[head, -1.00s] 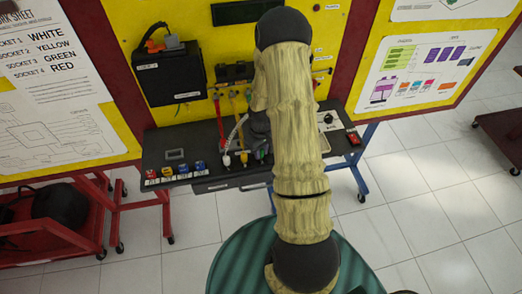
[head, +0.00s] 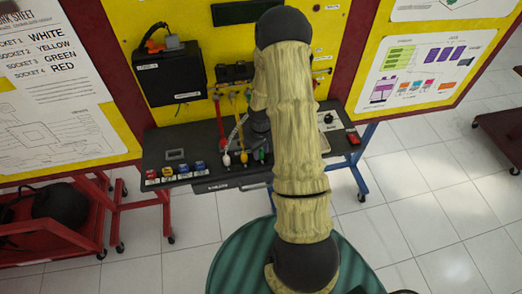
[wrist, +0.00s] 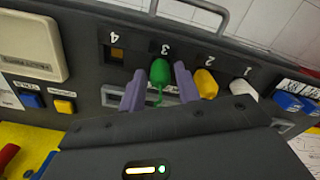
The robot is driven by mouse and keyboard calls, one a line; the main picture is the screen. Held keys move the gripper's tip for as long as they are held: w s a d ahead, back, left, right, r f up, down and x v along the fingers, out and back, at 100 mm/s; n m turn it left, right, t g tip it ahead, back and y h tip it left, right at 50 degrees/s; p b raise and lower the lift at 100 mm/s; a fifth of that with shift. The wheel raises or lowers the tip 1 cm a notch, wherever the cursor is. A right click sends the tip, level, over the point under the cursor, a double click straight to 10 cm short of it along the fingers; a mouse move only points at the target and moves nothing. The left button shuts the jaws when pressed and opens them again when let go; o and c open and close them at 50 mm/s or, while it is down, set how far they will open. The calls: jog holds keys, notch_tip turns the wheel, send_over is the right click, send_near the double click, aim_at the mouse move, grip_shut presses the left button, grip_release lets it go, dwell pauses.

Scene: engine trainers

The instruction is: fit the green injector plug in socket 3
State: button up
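The green injector plug (wrist: 159,70) stands in the panel at the socket marked 3, its green lead trailing toward me. It also shows in the head view (head: 263,154). My gripper (wrist: 160,68) is open, with one purple finger on each side of the green plug and a visible gap to each. The yellow plug (wrist: 205,83) stands at socket 2 and the white plug (wrist: 243,88) at socket 1. Socket 4 (wrist: 117,53) is empty. In the head view my arm hides most of the gripper.
A metal handle (wrist: 190,8) runs beyond the sockets. Blue and yellow buttons (wrist: 64,106) and a beige box (wrist: 30,48) lie left of them. A red lead (head: 221,122) hangs on the yellow board. Colored buttons (head: 168,172) line the bench's left front.

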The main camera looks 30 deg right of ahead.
jog(key=shift+r+p, duration=1.55)
jog(key=shift+r, duration=0.8)
jog(key=shift+r+p, duration=0.7)
jog(key=shift+r, duration=0.2)
jog(key=shift+o, duration=0.2)
jog(key=o, duration=0.5)
jog(key=shift+o, duration=0.2)
jog(key=shift+r, duration=0.1)
notch_tip(320, 180, up, 17)
jog(key=b, duration=0.4)
